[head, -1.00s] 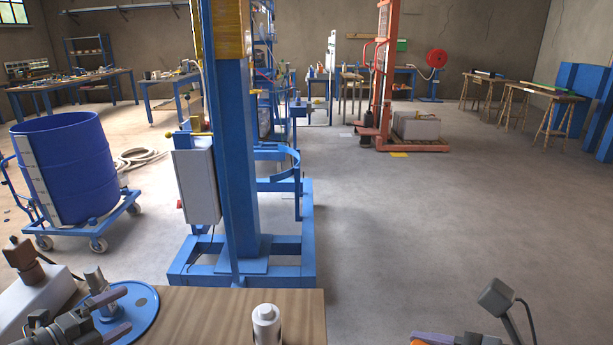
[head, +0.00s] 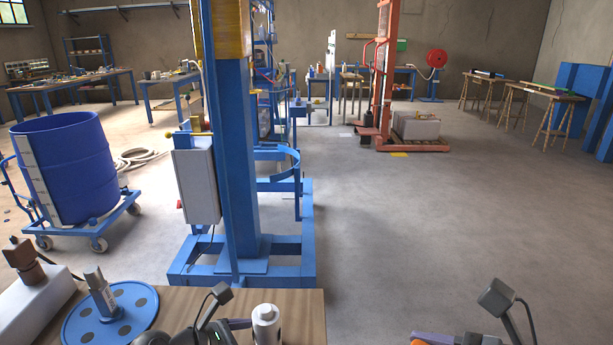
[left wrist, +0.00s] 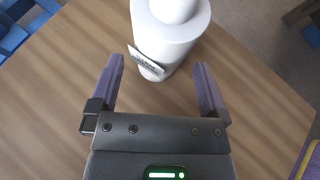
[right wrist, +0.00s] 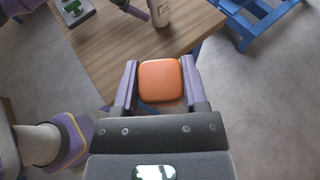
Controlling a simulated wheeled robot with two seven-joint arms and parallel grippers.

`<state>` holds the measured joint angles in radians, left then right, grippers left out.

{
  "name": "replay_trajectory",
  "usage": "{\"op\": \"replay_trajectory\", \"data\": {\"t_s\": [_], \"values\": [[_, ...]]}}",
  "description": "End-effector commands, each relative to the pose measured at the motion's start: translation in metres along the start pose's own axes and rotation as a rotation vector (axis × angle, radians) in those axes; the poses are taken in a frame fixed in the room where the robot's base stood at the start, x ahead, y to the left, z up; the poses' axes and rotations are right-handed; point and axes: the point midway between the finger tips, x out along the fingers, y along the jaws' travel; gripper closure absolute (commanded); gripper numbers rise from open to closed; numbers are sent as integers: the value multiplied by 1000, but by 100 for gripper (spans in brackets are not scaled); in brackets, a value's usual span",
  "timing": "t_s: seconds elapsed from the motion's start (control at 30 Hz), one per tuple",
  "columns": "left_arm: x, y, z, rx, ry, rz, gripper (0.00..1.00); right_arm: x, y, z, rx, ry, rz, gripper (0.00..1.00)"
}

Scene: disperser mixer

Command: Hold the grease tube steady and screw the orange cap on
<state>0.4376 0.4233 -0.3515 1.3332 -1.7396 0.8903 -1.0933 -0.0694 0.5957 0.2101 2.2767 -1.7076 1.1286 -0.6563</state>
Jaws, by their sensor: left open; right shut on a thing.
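The white grease tube (head: 266,326) stands upright near the front right of the wooden table. My left gripper (head: 238,324) is open close to it on its left side. In the left wrist view the tube (left wrist: 172,30) is just ahead of the open fingers (left wrist: 160,68), its lower part showing between their tips. A label shows on its side. My right gripper (right wrist: 160,88) is shut on the orange cap (right wrist: 160,80), off the table's edge and apart from the tube (right wrist: 160,12). In the head view only the top of my right gripper (head: 440,339) shows at the bottom edge.
A blue disc (head: 80,325) with dark spots lies on the table (head: 190,300), bearing a grey cylinder (head: 101,290). A white box (head: 40,305) with a brown-topped item is at far left. A blue machine column (head: 235,160) rises behind the table. Floor right of the table is clear.

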Motion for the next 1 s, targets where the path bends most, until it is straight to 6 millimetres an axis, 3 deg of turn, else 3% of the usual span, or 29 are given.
{"op": "replay_trajectory", "data": {"t_s": [0.2, 0.5, 0.57, 0.87, 0.9, 1.0], "values": [[24, 0, 0, 0, 0, 1, 3, 0, 0, 0, 0, 0, 0, 100], [28, 0, 0, 1, 1, 1, 3, 0, 0, 0, 0, 0, 0, 100], [28, 0, 0, 1, 1, 1, 11, 0, 0, 0, 0, 0, 0, 100], [27, 0, 0, 0, 1, 1, 74, 0, 0, 0, 0, 0, 0, 100], [27, 0, 0, 0, 1, 1, 35, 0, 0, 0, 0, 0, 0, 100], [27, 0, 0, 0, 1, 1, 56, 0, 0, 0, 0, 0, 0, 100]]}}
